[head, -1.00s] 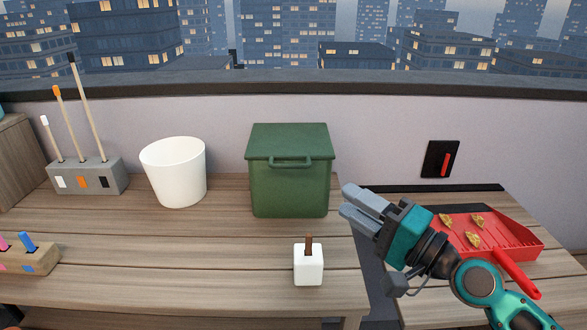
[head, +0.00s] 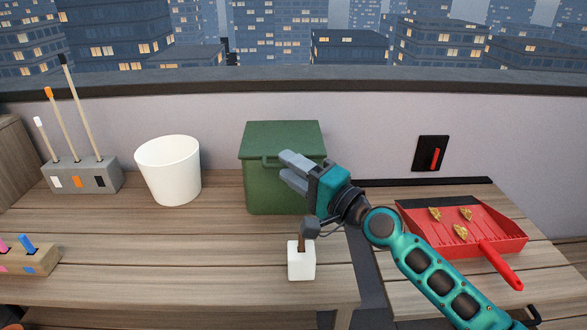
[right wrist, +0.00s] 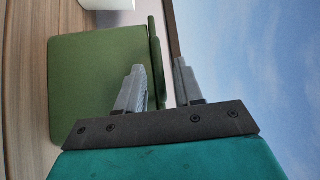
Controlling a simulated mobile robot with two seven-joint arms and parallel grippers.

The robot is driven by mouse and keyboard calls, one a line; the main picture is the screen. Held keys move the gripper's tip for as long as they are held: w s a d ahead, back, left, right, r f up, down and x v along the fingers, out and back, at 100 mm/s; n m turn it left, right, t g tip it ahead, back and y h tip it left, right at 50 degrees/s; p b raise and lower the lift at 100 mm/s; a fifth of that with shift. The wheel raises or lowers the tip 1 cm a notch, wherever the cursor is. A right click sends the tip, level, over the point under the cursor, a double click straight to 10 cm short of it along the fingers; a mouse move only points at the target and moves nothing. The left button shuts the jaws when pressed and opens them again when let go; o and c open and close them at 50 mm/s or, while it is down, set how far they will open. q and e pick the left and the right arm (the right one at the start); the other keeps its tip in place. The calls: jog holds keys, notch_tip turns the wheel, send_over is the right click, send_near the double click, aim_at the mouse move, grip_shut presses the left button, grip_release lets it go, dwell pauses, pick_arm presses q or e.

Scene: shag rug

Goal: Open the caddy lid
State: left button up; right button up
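The green caddy (head: 260,192) stands upright near the back of the wooden table. Its lid (head: 285,136) is closed, and the lid's front handle (head: 267,161) is partly hidden by my right gripper. My right gripper (head: 284,165) is in front of the caddy at about handle height, its fingers pointing left and toward the caddy. In the right wrist view, the two fingers (right wrist: 159,70) are apart, with the lid's dark green edge (right wrist: 156,55) seen between them. I cannot tell whether they touch the handle. My left gripper is not in view.
A white bucket (head: 168,170) stands left of the caddy. A small white block holder (head: 301,262) sits in front, below my right wrist. A red dustpan (head: 490,233) with yellowish pieces lies on the right table. A grey tool holder (head: 82,177) stands at the left.

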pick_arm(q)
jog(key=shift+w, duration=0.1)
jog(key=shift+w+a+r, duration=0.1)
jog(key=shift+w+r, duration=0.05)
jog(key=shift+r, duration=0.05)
pick_arm(e)
grip_shut()
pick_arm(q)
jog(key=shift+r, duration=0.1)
